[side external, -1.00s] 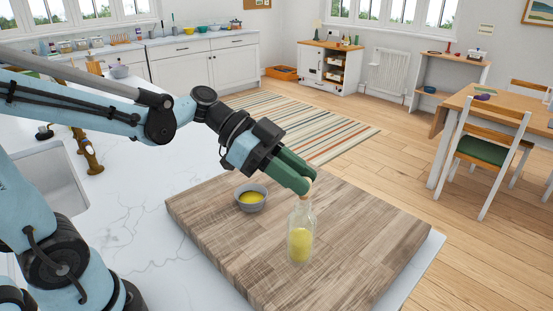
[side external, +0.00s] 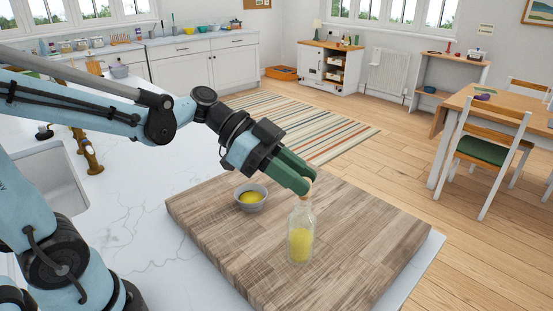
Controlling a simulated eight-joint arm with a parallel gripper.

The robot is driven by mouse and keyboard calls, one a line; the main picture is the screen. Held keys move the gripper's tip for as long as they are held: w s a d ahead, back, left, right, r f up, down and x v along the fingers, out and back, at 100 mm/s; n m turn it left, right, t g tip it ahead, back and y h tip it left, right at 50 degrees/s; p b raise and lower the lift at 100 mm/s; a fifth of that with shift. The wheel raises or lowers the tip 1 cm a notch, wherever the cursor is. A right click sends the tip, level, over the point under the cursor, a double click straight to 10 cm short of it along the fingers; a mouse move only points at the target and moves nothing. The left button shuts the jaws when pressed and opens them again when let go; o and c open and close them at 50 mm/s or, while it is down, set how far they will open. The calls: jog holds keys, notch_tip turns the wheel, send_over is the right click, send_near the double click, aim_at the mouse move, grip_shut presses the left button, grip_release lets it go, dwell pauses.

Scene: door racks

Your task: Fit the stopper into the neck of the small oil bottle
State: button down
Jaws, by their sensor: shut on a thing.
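The small clear glass oil bottle (side external: 300,238) stands upright on a wooden board, with yellow oil in its lower part. My gripper (side external: 303,187), with green fingers, reaches down from the upper left to the top of the bottle. It is shut on the small pale stopper (side external: 306,195), which is mostly hidden by the fingers. The stopper is right at the bottle's neck. I cannot tell from this view how far it sits inside the neck.
A small grey bowl (side external: 251,198) with yellow oil stands on the board, left of the bottle. The wooden board (side external: 360,230) lies on a white marble counter (side external: 130,215). The right part of the board is clear. A sink (side external: 52,180) is at the left.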

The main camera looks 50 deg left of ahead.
jog(key=shift+f, duration=1.05)
jog(key=c, duration=0.9)
grip_release()
jog(key=shift+o, duration=0.2)
jog(key=shift+a, duration=0.1)
jog(key=v, duration=1.2)
jog(key=shift+f, duration=0.1)
